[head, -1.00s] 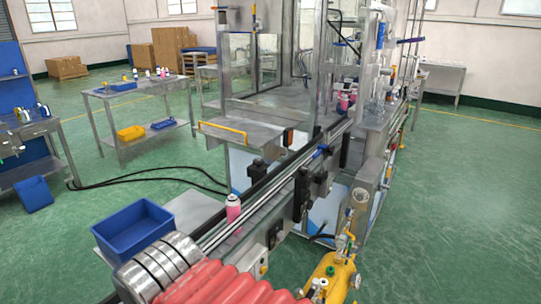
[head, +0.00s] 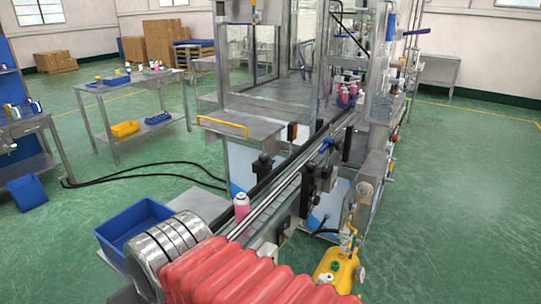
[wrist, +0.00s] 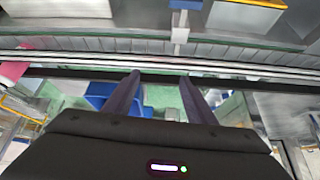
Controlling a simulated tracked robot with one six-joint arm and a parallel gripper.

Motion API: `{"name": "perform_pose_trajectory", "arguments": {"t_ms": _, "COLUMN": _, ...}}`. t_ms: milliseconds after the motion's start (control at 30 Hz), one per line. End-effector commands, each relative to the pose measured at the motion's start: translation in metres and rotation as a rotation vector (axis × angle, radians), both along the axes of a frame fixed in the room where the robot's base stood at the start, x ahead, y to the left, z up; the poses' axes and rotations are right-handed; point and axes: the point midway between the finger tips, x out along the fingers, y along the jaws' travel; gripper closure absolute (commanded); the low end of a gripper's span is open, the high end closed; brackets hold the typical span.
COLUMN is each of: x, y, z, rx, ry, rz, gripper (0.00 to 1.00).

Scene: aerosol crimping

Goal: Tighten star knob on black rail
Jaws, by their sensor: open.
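A long black rail (head: 285,157) runs along the left side of the conveyor in the head view. Black fittings (head: 263,165) stand at this rail, and larger black units are on the conveyor's near side, but I cannot make out a star shape on any of them. In the wrist view a dark rail (wrist: 80,74) crosses the picture just past my gripper (wrist: 160,79). My gripper is open, with two dark fingers apart and nothing between them. I cannot tell its distance from the rail. The head view does not show the gripper.
A pink can (head: 242,207) stands upright at the conveyor's near end, close to a blue bin (head: 128,222). A yellow tank unit (head: 338,270) stands on the floor at the right. The glass-walled machine is behind. Black cables cross the floor at left; green floor at right is clear.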

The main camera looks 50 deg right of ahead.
Motion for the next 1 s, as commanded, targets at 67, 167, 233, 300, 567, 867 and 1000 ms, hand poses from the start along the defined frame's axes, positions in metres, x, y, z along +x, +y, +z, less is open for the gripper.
{"name": "perform_pose_trajectory", "arguments": {"t_ms": 67, "x": 0.022, "y": -0.003, "z": 0.007, "rx": 0.022, "ry": -0.039, "rz": -0.014, "gripper": 0.49}}
{"name": "perform_pose_trajectory", "arguments": {"t_ms": 167, "x": 0.057, "y": -0.003, "z": 0.021, "rx": 0.055, "ry": -0.113, "rz": -0.029, "gripper": 0.49}}
{"name": "perform_pose_trajectory", "arguments": {"t_ms": 233, "x": 0.086, "y": -0.005, "z": 0.032, "rx": 0.077, "ry": -0.173, "rz": -0.045, "gripper": 0.49}}
{"name": "perform_pose_trajectory", "arguments": {"t_ms": 300, "x": 0.114, "y": -0.01, "z": 0.042, "rx": 0.096, "ry": -0.234, "rz": -0.067, "gripper": 0.49}}
{"name": "perform_pose_trajectory", "arguments": {"t_ms": 567, "x": 0.211, "y": -0.05, "z": 0.077, "rx": 0.125, "ry": -0.455, "rz": -0.191, "gripper": 0.49}}
{"name": "perform_pose_trajectory", "arguments": {"t_ms": 867, "x": 0.298, "y": -0.134, "z": 0.1, "rx": 0.079, "ry": -0.683, "rz": -0.401, "gripper": 0.49}}
{"name": "perform_pose_trajectory", "arguments": {"t_ms": 1000, "x": 0.324, "y": -0.186, "z": 0.102, "rx": 0.019, "ry": -0.768, "rz": -0.528, "gripper": 0.49}}
